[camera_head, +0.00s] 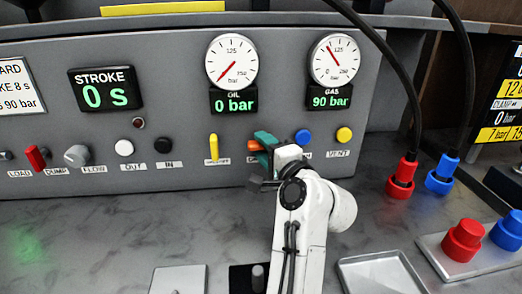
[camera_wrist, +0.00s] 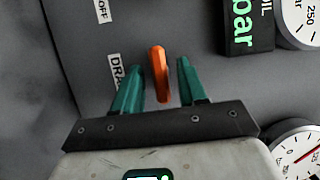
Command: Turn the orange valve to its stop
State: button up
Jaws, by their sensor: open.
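The orange valve (camera_wrist: 158,73) is a narrow handle on the grey panel, seen in the wrist view with its long side running nearly up and down in the picture. In the head view only a bit of its orange (camera_head: 253,145) shows, the rest hidden by my gripper. My gripper (camera_wrist: 160,66) is open, with one teal finger on each side of the handle and a visible gap on both sides. In the head view my gripper (camera_head: 259,146) is at the panel, between the yellow lever and the blue knob. I cannot tell how deep the fingers reach around the handle.
A yellow lever (camera_head: 213,147) is left of my gripper and a blue knob (camera_head: 303,137) is right of it. The oil gauge (camera_head: 231,62) and gas gauge (camera_head: 335,61) are above. Red (camera_head: 402,176) and blue (camera_head: 443,175) hose connectors stand at the right. The bench at left is clear.

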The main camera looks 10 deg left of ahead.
jog(key=shift+w+a, duration=0.45)
jog(key=shift+w, duration=0.15)
grip_shut()
